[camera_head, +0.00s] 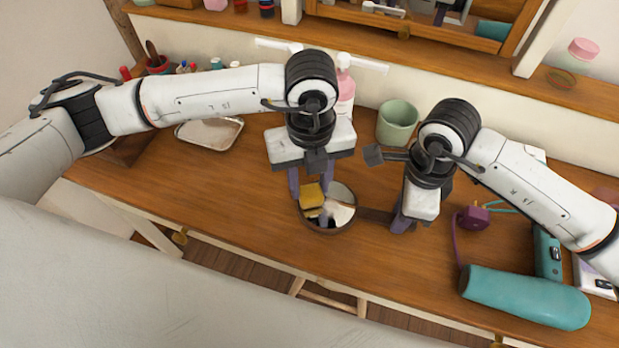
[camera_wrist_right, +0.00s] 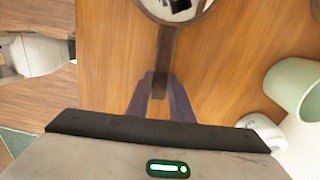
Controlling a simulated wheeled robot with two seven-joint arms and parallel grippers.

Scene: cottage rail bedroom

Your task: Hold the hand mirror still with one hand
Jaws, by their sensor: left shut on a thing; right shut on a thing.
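The hand mirror has a round glass in a brown frame (camera_head: 328,231), near the table's front edge. Its brown handle (camera_head: 374,215) points right to my right gripper (camera_head: 402,218). In the right wrist view, the right gripper (camera_wrist_right: 160,92) is shut on the handle (camera_wrist_right: 164,52), and the mirror's round head (camera_wrist_right: 208,7) is cut by the top edge. My left gripper (camera_head: 309,185) is shut on a small yellow block (camera_head: 311,195), perhaps a sponge, over the mirror's upper left part. I cannot tell whether the block touches the glass. The block hides part of the mirror.
A green cup (camera_head: 397,123) and a pink bottle (camera_head: 344,92) stand behind the grippers. A metal tray (camera_head: 210,133) lies at the left. The wooden table (camera_head: 250,215) is clear left of the mirror.

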